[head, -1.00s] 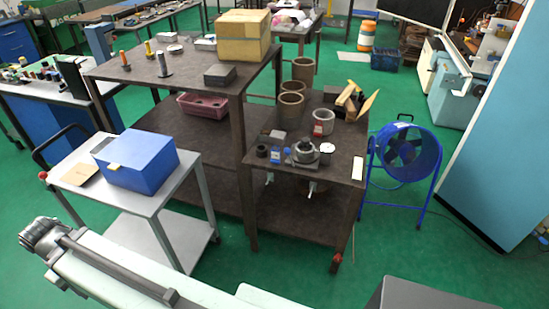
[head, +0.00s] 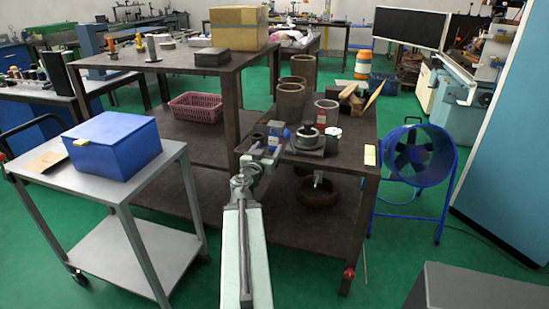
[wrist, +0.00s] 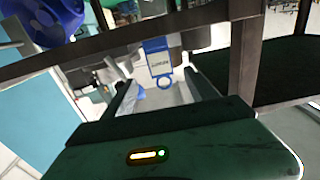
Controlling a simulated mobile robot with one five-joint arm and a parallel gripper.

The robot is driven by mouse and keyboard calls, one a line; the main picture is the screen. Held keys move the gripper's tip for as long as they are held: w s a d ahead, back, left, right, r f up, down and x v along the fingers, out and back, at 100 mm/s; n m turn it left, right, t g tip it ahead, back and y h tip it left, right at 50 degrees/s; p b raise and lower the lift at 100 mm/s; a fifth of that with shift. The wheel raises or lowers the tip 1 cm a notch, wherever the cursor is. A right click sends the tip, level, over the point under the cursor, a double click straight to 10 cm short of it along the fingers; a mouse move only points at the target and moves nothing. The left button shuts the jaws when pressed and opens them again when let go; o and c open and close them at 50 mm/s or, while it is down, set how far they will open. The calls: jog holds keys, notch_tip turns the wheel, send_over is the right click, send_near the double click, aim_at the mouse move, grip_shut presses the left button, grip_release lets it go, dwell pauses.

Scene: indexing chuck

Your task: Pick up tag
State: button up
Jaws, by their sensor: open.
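The tag (wrist: 160,57) is a small blue-and-white plate with a blue ring at one end. In the wrist view it shows near the top middle, between and beyond the jaws, at the dark table's edge. My gripper (wrist: 165,88) is open and empty, with one finger on each side of the tag's ring end. In the head view my gripper (head: 264,152) is at the near left corner of the lower dark table (head: 335,167). A blue patch beside it there is partly hidden and may be the tag.
A grey chuck (head: 307,137) and several brown cylinders stand on the lower table. A taller dark table (head: 165,62) adjoins at left. A grey cart (head: 95,183) with a blue box (head: 115,145) stands left. A blue fan (head: 413,158) stands right, with green floor before it.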

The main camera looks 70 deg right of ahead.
aim_at(273, 140)
jog(key=shift+w+d, duration=0.1)
jog(key=shift+d, duration=1)
jog(key=d, duration=0.5)
jog(key=shift+w+d+f, duration=0.2)
jog(key=shift+w+d, duration=0.05)
jog(key=shift+d, duration=0.05)
jog(key=shift+a, duration=0.1)
grip_shut()
notch_tip(273, 140, up, 10)
jog(key=p, duration=0.9)
jog(key=shift+r+p, duration=0.1)
jog(key=shift+p, duration=0.3)
